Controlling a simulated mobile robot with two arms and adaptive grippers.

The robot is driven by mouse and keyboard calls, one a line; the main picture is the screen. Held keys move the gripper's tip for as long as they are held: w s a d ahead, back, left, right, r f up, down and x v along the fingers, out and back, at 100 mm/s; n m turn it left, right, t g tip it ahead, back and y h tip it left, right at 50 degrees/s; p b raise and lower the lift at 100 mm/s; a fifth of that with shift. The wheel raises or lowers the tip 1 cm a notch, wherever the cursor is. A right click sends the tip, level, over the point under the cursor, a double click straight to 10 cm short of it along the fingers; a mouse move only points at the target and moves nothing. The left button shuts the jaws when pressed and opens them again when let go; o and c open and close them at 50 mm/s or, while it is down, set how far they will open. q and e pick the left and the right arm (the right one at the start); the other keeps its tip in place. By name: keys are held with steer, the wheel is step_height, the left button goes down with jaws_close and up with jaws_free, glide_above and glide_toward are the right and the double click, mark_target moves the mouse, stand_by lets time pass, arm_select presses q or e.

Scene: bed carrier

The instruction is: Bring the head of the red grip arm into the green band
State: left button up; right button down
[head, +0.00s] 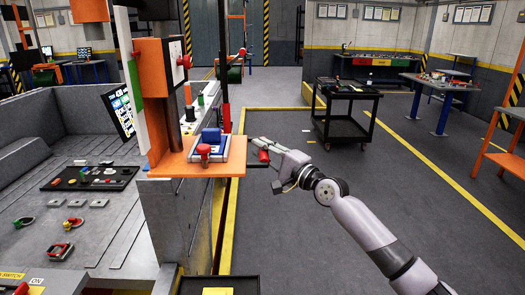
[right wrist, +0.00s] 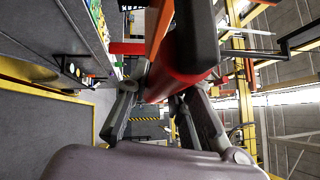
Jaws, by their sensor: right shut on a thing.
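A red grip (head: 264,156) sticks out to the right of the orange machine's shelf in the head view. My right gripper (head: 262,150) is at this grip. In the right wrist view a thick red cylinder with a dark end (right wrist: 172,75) lies between the fingers of my right gripper (right wrist: 165,112), which is shut on it. A green band (head: 135,90) shows on an upright board at the machine's left side, with white above it. I cannot tell which part is the arm's head or how it stands to the band. My left gripper is not in view.
An orange shelf (head: 172,166) carries a blue block (head: 211,135) and a red knob (head: 204,150). A red upright bar (head: 227,118) stands behind its right edge. A black cart (head: 345,128) stands further back. The floor to the right is mostly clear.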

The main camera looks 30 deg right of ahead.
step_height(320, 180, down, 6)
steer(key=b, duration=0.4)
steer(key=c, duration=1.4)
jaws_free()
steer(key=v, duration=1.2)
